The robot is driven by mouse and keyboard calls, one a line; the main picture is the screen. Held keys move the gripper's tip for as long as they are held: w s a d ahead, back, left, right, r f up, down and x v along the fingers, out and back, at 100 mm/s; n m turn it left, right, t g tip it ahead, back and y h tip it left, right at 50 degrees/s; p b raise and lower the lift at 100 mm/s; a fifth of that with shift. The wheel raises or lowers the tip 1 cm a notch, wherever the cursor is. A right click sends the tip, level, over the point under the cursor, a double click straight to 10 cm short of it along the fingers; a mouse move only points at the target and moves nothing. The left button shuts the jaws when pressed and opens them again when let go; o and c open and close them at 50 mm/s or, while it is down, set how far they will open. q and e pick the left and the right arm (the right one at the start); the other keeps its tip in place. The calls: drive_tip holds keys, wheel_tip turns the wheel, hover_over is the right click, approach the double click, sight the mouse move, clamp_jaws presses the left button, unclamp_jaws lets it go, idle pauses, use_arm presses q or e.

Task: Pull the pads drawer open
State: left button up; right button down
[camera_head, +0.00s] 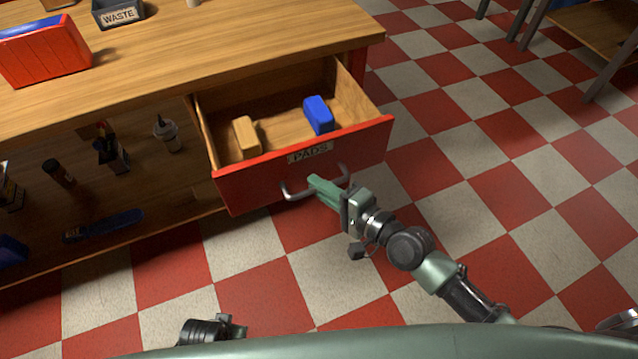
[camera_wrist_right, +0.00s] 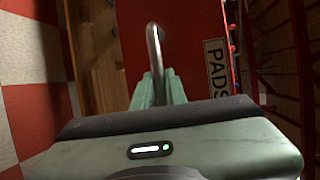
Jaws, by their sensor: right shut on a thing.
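The pads drawer (camera_head: 345,155) has a red front with a PADS label (camera_head: 310,152) and stands pulled out from the wooden workbench. Inside it lie a tan block (camera_head: 246,136) on the left and a blue block (camera_head: 318,115) on the right. My right gripper (camera_head: 318,184) is shut on the drawer's metal handle (camera_head: 290,193). In the right wrist view the handle (camera_wrist_right: 153,50) runs between the green fingers, and the label (camera_wrist_right: 217,68) shows beside it. At the bottom of the head view a dark part, perhaps of my left arm, shows; its fingers cannot be made out.
The workbench top (camera_head: 200,45) carries a red box (camera_head: 45,52) and a grey WASTE bin (camera_head: 118,13). A lower shelf (camera_head: 125,185) holds bottles and a blue-handled tool (camera_head: 105,226). The checkered floor (camera_head: 470,190) in front and to the right is clear. Another table (camera_head: 600,30) stands at top right.

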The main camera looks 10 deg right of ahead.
drive_tip(key=c, duration=1.5)
unclamp_jaws()
drive_tip(key=shift+o, duration=0.2)
use_arm(q)
drive_tip(key=shift+w+r, duration=0.2)
drive_tip(key=shift+r, duration=0.1)
use_arm(e)
drive_tip(key=v, duration=0.7)
drive_tip(key=shift+s+d, duration=0.25)
drive_tip(key=shift+s, duration=0.05)
